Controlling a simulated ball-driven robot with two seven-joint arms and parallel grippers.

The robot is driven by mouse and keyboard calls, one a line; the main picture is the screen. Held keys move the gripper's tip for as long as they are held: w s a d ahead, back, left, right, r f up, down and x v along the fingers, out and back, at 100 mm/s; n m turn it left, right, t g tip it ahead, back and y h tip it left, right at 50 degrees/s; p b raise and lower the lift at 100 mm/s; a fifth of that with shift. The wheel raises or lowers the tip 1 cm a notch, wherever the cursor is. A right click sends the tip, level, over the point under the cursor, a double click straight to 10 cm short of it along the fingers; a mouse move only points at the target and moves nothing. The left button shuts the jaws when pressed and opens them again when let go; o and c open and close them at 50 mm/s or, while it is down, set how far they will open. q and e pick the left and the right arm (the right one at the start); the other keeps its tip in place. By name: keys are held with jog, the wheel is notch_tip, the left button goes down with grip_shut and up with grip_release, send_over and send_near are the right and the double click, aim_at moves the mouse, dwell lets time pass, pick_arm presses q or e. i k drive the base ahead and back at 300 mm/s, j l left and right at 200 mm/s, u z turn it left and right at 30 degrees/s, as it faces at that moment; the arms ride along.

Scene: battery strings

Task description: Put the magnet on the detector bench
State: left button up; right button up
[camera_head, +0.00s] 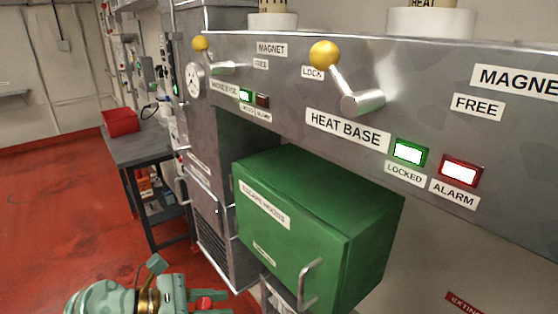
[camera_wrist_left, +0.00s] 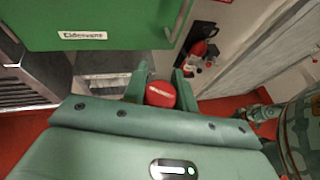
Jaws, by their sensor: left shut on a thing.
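My left gripper (camera_head: 203,301) is at the bottom edge of the head view, below and left of a green box. It is shut on a red, rounded thing (camera_wrist_left: 160,94) with a small pale label, seen between its fingers (camera_wrist_left: 160,82) in the wrist view. I take this for the magnet; its label is too small to read. A dark grey bench (camera_head: 140,146) stands beyond at the left, apart from the gripper. I cannot read a label naming it the detector bench. My right gripper does not clearly show in either view.
The green box (camera_head: 340,225) with a metal handle juts from the grey cabinet (camera_head: 260,85), which carries levers and lit indicators. A red bin (camera_head: 121,122) sits on the bench. Red floor (camera_head: 60,210) is open at left. A fire extinguisher (camera_wrist_left: 199,48) hangs on the wall.

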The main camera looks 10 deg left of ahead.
aim_at(136, 138)
jog(key=i+j+u, duration=0.2)
jog(key=j+u, duration=0.25)
jog(key=i+j+u, duration=0.3)
jog(key=u, duration=0.15)
jog(key=i+j+u, duration=0.3)
jog(key=u, duration=0.15)
jog(key=i+j+u, duration=0.25)
jog(key=u, duration=0.25)
jog(key=i+z, duration=0.15)
jog(key=i, duration=0.3)
jog(key=i+j+z, duration=0.15)
jog(key=i, duration=0.3)
jog(key=i+z, duration=0.15)
jog(key=i, duration=0.3)
jog(key=i+j+z, duration=0.15)
jog(key=i, duration=0.3)
jog(key=i+l+z, duration=0.15)
jog(key=i+z, duration=0.6)
jog(key=i, duration=0.2)
jog(key=i+j+z, duration=0.2)
jog(key=i+z, duration=0.2)
jog(key=i+j, duration=0.05)
jog(key=i, duration=0.05)
